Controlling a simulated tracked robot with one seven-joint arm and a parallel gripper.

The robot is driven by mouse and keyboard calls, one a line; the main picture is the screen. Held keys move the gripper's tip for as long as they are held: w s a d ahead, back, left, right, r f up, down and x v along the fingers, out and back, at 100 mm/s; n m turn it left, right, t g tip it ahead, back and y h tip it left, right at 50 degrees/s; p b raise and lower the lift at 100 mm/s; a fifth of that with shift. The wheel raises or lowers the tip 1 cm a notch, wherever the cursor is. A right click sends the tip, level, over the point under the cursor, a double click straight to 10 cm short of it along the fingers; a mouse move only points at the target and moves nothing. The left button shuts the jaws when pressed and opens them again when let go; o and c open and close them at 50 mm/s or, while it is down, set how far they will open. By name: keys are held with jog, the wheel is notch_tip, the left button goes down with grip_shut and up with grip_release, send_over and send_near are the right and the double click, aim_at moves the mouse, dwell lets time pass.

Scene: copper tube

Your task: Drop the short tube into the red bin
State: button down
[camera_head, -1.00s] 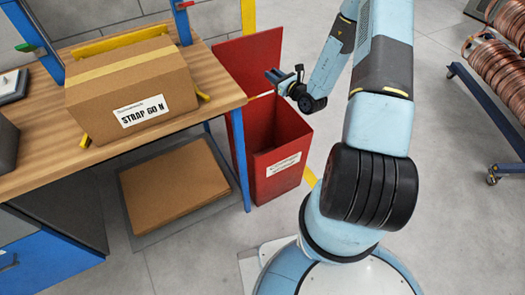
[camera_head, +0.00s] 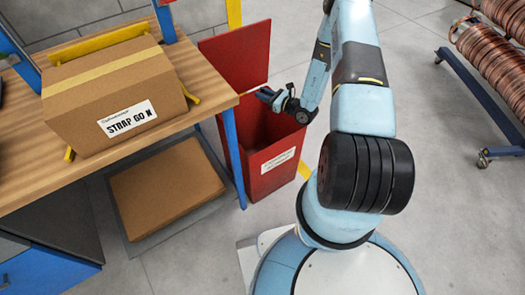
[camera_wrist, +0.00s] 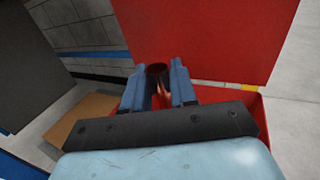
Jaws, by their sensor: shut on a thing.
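The red bin (camera_head: 262,180) stands on the floor at the right end of the workbench, its red lid raised behind it. My gripper (camera_head: 268,96) is over the bin's opening in the head view. In the wrist view my gripper (camera_wrist: 160,85) is shut on a short copper tube (camera_wrist: 157,70), whose dark open end shows between the two blue fingers. The bin's red rim (camera_wrist: 215,95) shows below and around the fingers, with the red lid (camera_wrist: 205,40) filling the upper part. The tube is too small to make out clearly in the head view.
A wooden workbench (camera_head: 200,92) on the left carries a taped cardboard box (camera_head: 115,100). A flat brown carton (camera_head: 165,185) lies below it. Copper coils (camera_head: 490,65) hang on a blue wheeled rack (camera_head: 478,100) at the right. The floor between is clear.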

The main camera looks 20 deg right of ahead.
notch_tip(320, 180, down, 6)
jog(key=shift+f, duration=0.15)
dwell(0.5)
jog(key=c, duration=0.8)
grip_release()
jog(key=shift+s, duration=0.1)
jog(key=v, duration=1.3)
jog(key=shift+s+d, duration=0.2)
jog(key=shift+d, duration=0.1)
